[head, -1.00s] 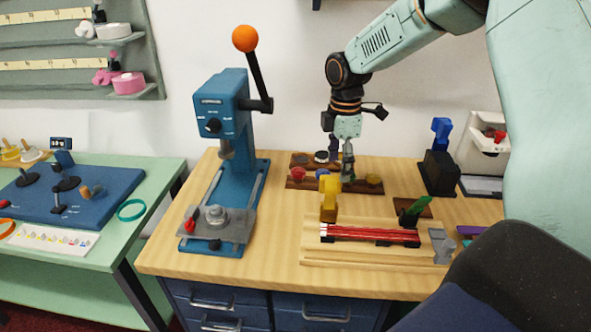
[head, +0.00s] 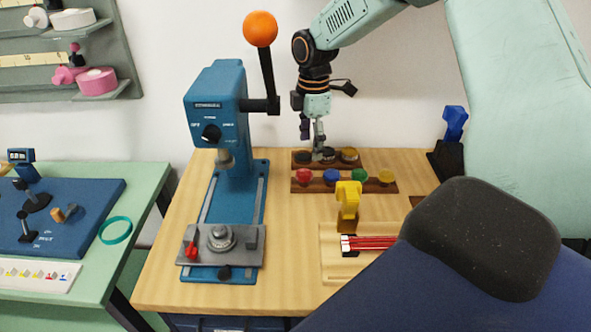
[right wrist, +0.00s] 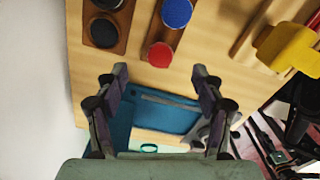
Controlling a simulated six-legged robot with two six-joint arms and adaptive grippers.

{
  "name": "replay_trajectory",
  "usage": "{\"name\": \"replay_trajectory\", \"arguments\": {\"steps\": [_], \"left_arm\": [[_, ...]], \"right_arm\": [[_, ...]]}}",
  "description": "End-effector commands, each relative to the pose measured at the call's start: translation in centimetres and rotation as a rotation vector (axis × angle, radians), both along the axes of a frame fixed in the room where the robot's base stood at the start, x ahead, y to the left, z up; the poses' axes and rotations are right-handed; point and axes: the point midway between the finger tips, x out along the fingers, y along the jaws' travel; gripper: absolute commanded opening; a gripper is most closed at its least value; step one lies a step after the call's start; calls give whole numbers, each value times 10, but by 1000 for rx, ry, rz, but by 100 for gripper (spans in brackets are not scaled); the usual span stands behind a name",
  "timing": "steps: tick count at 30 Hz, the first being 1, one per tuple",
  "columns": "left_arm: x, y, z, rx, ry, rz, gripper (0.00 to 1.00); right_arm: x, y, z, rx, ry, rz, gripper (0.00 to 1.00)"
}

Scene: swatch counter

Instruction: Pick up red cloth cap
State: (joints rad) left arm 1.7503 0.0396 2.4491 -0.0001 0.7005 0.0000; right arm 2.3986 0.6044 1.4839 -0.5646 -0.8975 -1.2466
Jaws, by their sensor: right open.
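The red cloth cap (head: 304,175) sits at the left end of the front dark wooden rack (head: 341,187), in a row with blue, green and yellow caps. My right gripper (head: 316,150) is at the back rack, behind and a little right of the red cap, pointing down. In the right wrist view the red cap (right wrist: 160,54) lies just beyond the open fingertips (right wrist: 160,76), between their lines, with nothing held. My left gripper is not in view.
A back rack (head: 300,166) holds darker caps and a brownish-yellow one. A blue press (head: 228,115) with an orange knob stands to the left. A yellow tool (head: 348,198) and red rods (head: 368,243) lie in front. Bare counter lies between press and racks.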

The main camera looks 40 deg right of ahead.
Motion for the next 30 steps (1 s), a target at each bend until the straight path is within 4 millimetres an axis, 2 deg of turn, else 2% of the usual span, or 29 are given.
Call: {"name": "replay_trajectory", "arguments": {"steps": [5,11,21,30], "left_arm": [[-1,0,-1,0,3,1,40],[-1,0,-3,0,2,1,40],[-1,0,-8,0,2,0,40],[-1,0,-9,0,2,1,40]], "right_arm": [[-3,0,-10,1,5,1,69],[-5,1,-32,0,6,1,69],[3,10,-74,1,5,1,69],[7,10,-80,0,2,1,69]]}}
